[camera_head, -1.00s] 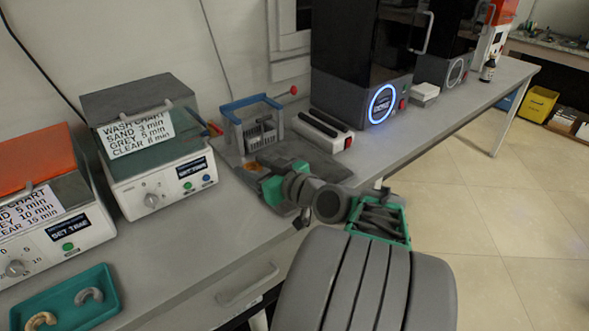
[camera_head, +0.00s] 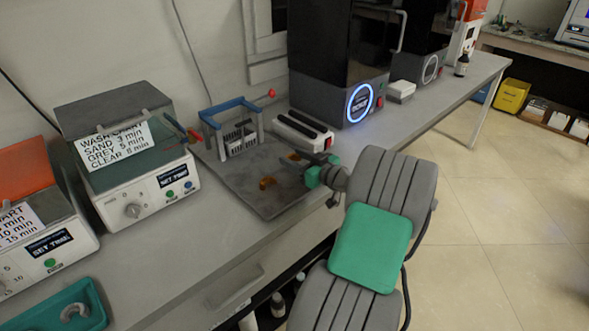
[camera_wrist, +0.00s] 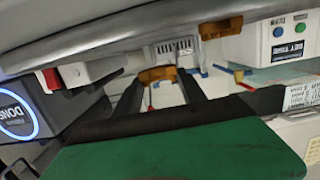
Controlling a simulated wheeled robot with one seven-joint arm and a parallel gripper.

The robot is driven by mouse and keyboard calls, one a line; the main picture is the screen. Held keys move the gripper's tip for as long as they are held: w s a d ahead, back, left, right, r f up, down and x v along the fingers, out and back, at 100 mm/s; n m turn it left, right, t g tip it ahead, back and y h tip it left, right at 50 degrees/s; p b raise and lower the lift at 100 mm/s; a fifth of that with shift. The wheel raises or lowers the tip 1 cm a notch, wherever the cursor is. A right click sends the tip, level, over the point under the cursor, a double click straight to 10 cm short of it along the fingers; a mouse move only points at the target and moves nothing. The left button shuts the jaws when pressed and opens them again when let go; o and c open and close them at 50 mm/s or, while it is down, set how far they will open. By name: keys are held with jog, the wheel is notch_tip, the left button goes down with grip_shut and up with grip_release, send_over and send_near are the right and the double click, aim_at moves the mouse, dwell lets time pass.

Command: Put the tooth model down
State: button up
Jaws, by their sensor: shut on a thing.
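My gripper (camera_head: 300,166) is shut on an orange-brown arch-shaped tooth model (camera_head: 295,157), at the right part of a grey mat on the bench. In the wrist view the model (camera_wrist: 157,74) shows between the tips of my two dark fingers. Whether it touches the mat is not clear. A second orange-brown model (camera_head: 267,182) lies on the middle of the grey mat (camera_head: 262,204), left of my gripper. It also shows in the wrist view (camera_wrist: 220,28), apart from my fingers.
A blue-topped rack with a white basket (camera_head: 240,140) stands at the mat's back. A white box with dark bars (camera_head: 303,131) and a printer (camera_head: 345,85) stand to the right, wash units (camera_head: 130,165) to the left. A teal tray (camera_head: 92,318) holds a pale arch.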

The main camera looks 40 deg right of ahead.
jog(key=shift+w+d+f, duration=0.2)
jog(key=shift+w+f, duration=0.05)
jog(key=shift+f, duration=0.15)
jog(key=shift+f+b, duration=0.3)
jog(key=shift+f, duration=1.4)
jog(key=o, duration=1.3)
jog(key=shift+r, duration=0.1)
jog(key=shift+r+p, duration=0.2)
jog(key=shift+p, duration=0.1)
jog(key=s, duration=0.4)
jog(key=s+r, duration=0.1)
jog(key=s, duration=0.6)
jog(key=shift+s+d+r, duration=0.2)
jog(key=shift+s+r, duration=0.1)
jog(key=shift+s, duration=0.1)
